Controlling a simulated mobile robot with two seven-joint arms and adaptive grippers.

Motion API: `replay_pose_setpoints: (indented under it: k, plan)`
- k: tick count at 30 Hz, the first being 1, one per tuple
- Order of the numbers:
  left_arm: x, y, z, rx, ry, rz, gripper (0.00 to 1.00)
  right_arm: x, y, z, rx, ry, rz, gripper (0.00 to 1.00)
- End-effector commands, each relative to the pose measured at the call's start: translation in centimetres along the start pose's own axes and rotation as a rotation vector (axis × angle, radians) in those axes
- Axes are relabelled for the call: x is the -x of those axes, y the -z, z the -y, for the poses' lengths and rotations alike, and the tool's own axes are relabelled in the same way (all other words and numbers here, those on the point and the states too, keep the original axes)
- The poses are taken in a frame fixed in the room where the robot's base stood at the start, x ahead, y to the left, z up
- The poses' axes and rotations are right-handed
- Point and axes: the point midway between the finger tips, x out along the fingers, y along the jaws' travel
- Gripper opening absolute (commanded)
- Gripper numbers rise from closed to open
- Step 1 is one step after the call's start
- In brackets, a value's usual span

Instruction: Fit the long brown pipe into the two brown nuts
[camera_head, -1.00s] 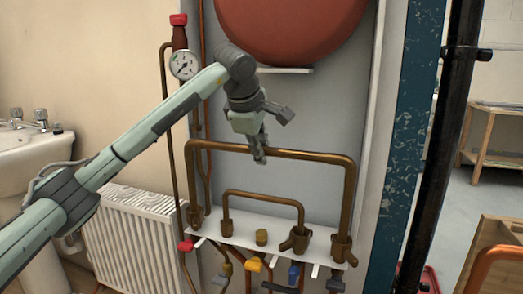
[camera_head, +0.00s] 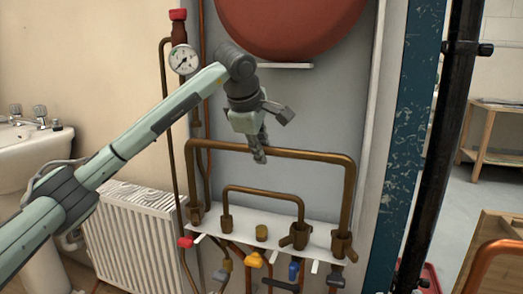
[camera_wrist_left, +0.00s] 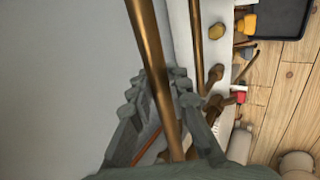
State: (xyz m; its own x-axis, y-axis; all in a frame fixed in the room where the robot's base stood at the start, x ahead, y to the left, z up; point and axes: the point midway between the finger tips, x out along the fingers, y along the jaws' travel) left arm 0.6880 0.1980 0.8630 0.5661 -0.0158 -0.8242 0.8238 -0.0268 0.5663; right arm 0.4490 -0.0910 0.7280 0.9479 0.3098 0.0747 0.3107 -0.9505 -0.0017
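The long brown pipe (camera_head: 310,153) is an upside-down U standing upright in front of the grey panel. My left gripper (camera_head: 259,155) is on its top bar, left of the middle. In the left wrist view the pipe (camera_wrist_left: 150,45) runs between the gripper's fingers (camera_wrist_left: 160,98), which look closed around it. The left leg comes down to one brown nut (camera_head: 196,215) and the right leg to the other brown nut (camera_head: 341,244), both on the white shelf. I cannot tell how far the ends sit inside the nuts. My right gripper is not in view.
A smaller brown pipe (camera_head: 264,192) stands between the long pipe's legs. Coloured valves hang below the white shelf (camera_head: 235,236). A red tank (camera_head: 290,25) is above, a gauge (camera_head: 183,59) upper left, a radiator (camera_head: 140,235) lower left and a dark post (camera_head: 440,150) at right.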

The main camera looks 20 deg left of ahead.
Motion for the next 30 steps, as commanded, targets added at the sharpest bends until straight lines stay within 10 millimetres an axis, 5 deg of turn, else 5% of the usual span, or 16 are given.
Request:
replay_pose_setpoints:
  k: [6,17,30]
  plan:
    - [0.1,0.0,-0.1,0.000,-0.002,0.000,0.41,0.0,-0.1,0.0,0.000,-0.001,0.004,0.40]
    - [0.6,0.0,0.0,0.000,0.000,-0.001,0.41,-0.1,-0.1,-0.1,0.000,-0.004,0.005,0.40]
    - [9.1,0.0,-0.1,0.000,-0.006,0.000,0.41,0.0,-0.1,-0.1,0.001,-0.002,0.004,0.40]
